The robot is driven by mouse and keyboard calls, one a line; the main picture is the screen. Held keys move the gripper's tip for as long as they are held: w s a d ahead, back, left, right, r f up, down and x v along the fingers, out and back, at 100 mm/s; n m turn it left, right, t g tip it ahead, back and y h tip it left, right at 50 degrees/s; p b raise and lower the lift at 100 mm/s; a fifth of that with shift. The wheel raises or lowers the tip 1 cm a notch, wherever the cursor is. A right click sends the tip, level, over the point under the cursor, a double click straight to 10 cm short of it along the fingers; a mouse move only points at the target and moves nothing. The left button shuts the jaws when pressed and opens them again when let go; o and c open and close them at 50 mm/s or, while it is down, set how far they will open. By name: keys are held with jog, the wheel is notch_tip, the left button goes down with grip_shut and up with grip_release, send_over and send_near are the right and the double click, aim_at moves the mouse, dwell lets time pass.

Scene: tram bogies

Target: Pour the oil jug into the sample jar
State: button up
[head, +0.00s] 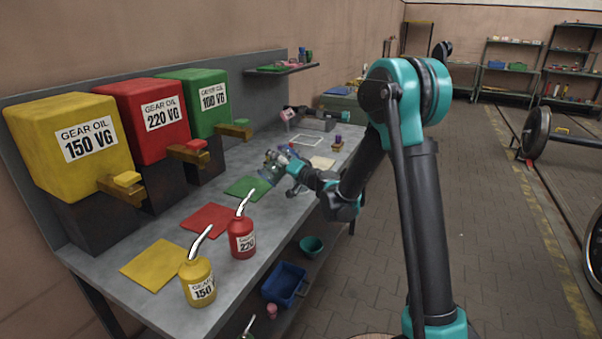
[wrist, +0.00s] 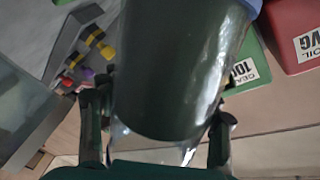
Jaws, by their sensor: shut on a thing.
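My gripper (head: 284,163) is over the workbench beyond the green mat. In the wrist view the vessel (wrist: 175,70) is large, dark green and rounded, with a pale blue edge at top right, held between the two fingers (wrist: 156,125). I cannot tell for sure whether it is the jug or the jar. A yellow oil jug (head: 199,283) and a red oil jug (head: 242,240), both with bent spouts, stand upright at the bench's front. A small purple-topped item (head: 338,142) stands farther back; its kind is unclear.
Yellow (head: 75,145), red (head: 150,117) and green (head: 198,101) oil tanks with taps line the wall. Yellow (head: 153,264), red (head: 209,219) and green (head: 246,187) mats lie before them. A blue bin (head: 285,284) and teal bowl (head: 312,246) sit below.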

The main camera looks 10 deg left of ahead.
jog(key=shift+f+m+p, duration=0.25)
jog(key=shift+m+p, duration=0.1)
jog(key=shift+m, duration=0.65)
dwell(2.1)
jog(key=shift+r+m, duration=0.2)
jog(key=shift+m, duration=0.1)
dwell(1.3)
